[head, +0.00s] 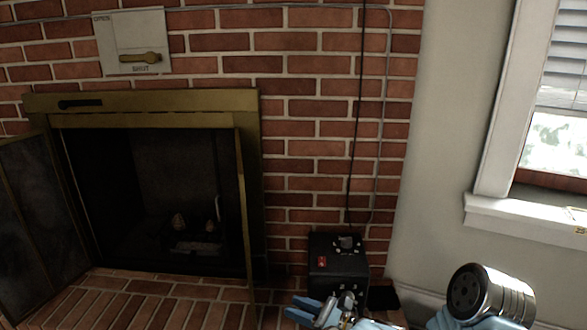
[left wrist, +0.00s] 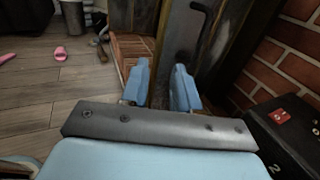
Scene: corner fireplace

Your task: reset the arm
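My left gripper (head: 318,308) is low in the head view, in front of the small black box at the foot of the brick wall. In the left wrist view its two blue fingers (left wrist: 160,88) stand apart with nothing between them, so it is open and empty. A blue and metal part of my own arm shows at the lower right of the head view. My right gripper is not in view.
The fireplace (head: 150,95) has its glass doors open at left and right. A damper plate (head: 110,35) with a brass lever (head: 140,58) is above it. The black box (head: 325,283) has a red switch (head: 321,262). Pink slippers (left wrist: 60,53) lie on the wood floor.

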